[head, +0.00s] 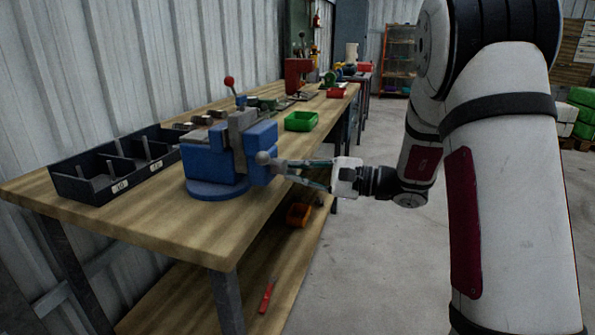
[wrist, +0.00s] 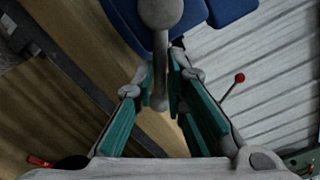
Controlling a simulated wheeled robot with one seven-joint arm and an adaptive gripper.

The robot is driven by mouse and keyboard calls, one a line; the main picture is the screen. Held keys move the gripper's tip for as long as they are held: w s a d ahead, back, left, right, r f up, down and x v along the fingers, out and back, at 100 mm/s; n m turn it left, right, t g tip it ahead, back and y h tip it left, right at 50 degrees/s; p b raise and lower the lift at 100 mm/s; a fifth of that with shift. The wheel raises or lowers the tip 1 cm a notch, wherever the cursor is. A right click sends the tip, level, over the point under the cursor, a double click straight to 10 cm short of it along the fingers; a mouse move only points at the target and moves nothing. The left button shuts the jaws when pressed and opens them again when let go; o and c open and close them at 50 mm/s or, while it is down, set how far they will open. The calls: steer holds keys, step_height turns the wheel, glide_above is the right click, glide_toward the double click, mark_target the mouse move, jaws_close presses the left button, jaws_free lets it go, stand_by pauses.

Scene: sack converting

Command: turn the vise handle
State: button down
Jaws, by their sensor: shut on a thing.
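The blue vise (head: 212,160) stands on a round blue base on the workbench, near its front edge. Its grey handle shows as a ball end (head: 263,158) on the side facing my gripper. My gripper (head: 283,167) reaches in from the right and is shut on the handle. In the wrist view, the handle's grey bar (wrist: 160,65) runs between the two green-padded fingers of my gripper (wrist: 161,88), with its ball end beyond the fingertips. The blue vise body (wrist: 215,9) shows at the top of that view. Most of the handle is hidden in the head view.
A black divided tray (head: 112,170) lies left of the vise on the wooden workbench (head: 140,225). A green bin (head: 301,121) sits behind. A red-knobbed lever (head: 230,83) rises behind the vise. An orange bin (head: 299,213) is on the lower shelf. Floor right of the bench is clear.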

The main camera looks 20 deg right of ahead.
steer(key=s+a+f+m+p, duration=0.2)
steer(key=s+a+m+p, duration=0.2)
steer(key=m+p, duration=1.2)
steer(key=shift+s+m, duration=0.8)
steer(key=shift+s, duration=0.35)
steer(key=shift+a, duration=0.15)
steer(key=shift+f, duration=0.1)
steer(key=c, duration=1.6)
jaws_free()
